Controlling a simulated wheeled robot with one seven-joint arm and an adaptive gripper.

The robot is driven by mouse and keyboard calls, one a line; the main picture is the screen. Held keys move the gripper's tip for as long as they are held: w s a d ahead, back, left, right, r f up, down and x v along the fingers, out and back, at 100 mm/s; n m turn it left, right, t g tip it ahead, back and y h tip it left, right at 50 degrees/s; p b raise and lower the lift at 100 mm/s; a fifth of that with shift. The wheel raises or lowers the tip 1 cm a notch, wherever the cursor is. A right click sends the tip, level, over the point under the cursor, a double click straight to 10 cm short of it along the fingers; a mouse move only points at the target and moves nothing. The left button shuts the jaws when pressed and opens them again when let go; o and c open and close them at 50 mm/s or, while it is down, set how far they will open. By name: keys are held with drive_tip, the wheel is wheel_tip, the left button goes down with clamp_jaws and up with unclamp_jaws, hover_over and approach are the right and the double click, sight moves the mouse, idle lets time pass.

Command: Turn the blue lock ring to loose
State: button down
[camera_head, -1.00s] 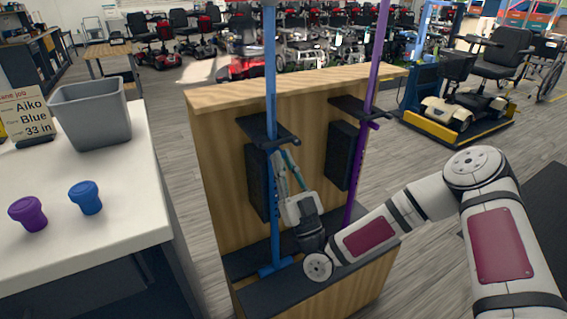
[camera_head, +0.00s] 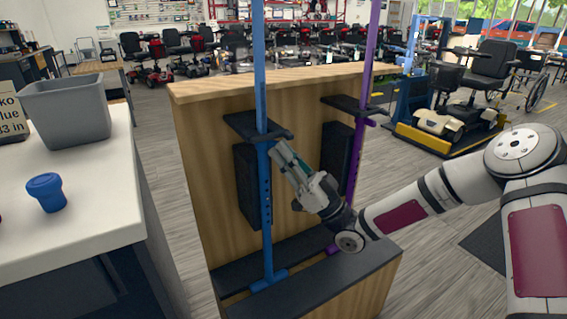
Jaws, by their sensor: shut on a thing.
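The blue pole (camera_head: 266,215) stands upright in front of a wooden panel, passing through a black bracket (camera_head: 245,123). The blue lock ring (camera_head: 264,140) sits on the pole just under the bracket, largely hidden by the bracket and my fingers. My gripper (camera_head: 277,150) reaches in from the right, tilted up to the left, its fingertips at the ring's right side. It is shut on the ring, though the contact itself is hard to see. The ring's turn position cannot be made out.
A purple pole (camera_head: 353,168) with its own bracket (camera_head: 354,105) stands close on the right. The wooden panel (camera_head: 205,170) is right behind.

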drive_tip(key=shift+w+g, duration=0.15)
drive_tip(key=shift+g, duration=0.35)
drive_tip(key=c, duration=1.6)
unclamp_jaws()
drive_tip(key=shift+d+f, duration=0.1)
drive_tip(key=v, duration=1.2)
drive_tip(key=shift+f, duration=0.1)
